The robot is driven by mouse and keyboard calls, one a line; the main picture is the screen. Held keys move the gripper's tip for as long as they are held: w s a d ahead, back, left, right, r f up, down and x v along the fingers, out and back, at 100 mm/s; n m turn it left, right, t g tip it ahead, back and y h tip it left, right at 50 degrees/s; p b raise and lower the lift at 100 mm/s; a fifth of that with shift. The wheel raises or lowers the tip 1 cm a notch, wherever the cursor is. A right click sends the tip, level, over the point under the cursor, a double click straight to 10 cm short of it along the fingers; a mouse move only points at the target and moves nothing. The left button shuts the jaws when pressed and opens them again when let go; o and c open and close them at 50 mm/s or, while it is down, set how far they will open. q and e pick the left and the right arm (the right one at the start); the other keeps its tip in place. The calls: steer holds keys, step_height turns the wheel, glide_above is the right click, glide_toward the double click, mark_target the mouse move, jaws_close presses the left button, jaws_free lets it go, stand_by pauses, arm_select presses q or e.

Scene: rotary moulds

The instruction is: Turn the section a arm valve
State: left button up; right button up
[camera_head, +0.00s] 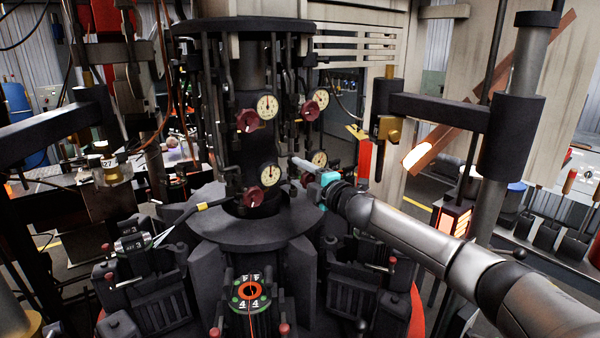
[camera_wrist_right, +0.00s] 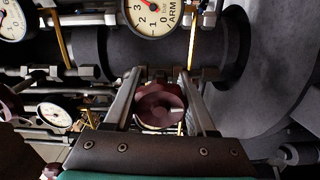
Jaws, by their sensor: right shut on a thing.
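In the right wrist view a dark red valve knob (camera_wrist_right: 160,104) sits between the two fingers of my right gripper (camera_wrist_right: 160,98). The fingers are shut on the knob's sides. A round white gauge (camera_wrist_right: 153,14) marked ARM, with a red needle, is just above the knob. In the head view my right gripper (camera_head: 303,168) reaches in from the right to the lower right of the dark column, below the lower right gauge (camera_head: 320,158). There the gripper largely hides the held knob. My left gripper is not in view.
Other dark red knobs sit on the column at upper left (camera_head: 247,120), upper right (camera_head: 310,111) and lower left (camera_head: 254,197), each by a gauge. Vertical pipes surround the column. A dark round plate (camera_head: 250,235) lies below. A glowing orange heater (camera_head: 452,221) stands at right.

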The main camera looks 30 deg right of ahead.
steer(key=shift+n, duration=0.6)
steer(key=shift+r, duration=0.1)
steer(key=o, duration=1.1)
steer(key=shift+w, duration=0.1)
steer(key=shift+s+d+b, duration=0.2)
steer(key=shift+s+b, duration=0.3)
steer(key=shift+s, duration=2.05)
steer(key=shift+s+d+b, duration=0.2)
steer(key=shift+s+b, duration=0.25)
steer(key=shift+s, duration=2.05)
steer(key=shift+s+d+b, duration=0.2)
steer(key=shift+s+b, duration=0.3)
steer(key=shift+s, duration=2.05)
